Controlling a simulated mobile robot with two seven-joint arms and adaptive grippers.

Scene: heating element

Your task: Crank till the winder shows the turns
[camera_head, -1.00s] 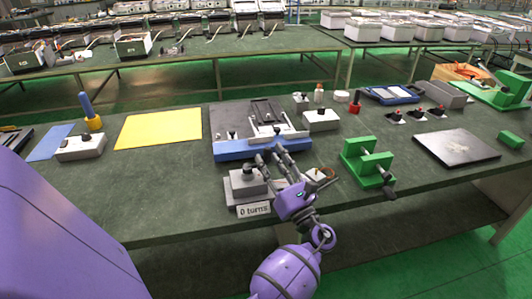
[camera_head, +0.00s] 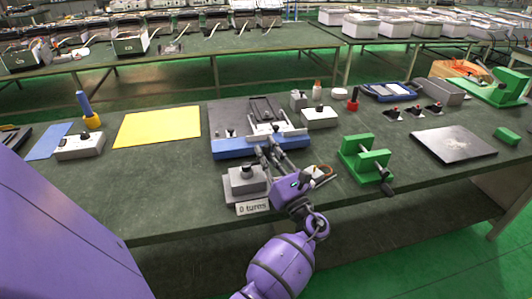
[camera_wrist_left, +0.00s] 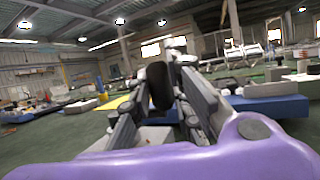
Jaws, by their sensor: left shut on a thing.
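The winder (camera_head: 246,181) is a grey box with a dark knob on top, on the front part of the green bench. Its white label (camera_head: 254,208) reads "0 turns". My left gripper (camera_head: 268,154) reaches over the winder's right side, its fingertips just in front of the blue-fronted fixture. In the left wrist view, a dark rounded grip (camera_wrist_left: 160,86) sits between the fingers, which are shut on it. It looks like the crank's handle, but its link to the winder is hidden by the gripper. My right gripper is not in view.
The blue-fronted fixture (camera_head: 236,150) stands behind the winder. A green fixture with a crank (camera_head: 360,160) is close on the right. A yellow sheet (camera_head: 157,127) and a grey box with a black knob (camera_head: 80,146) lie left.

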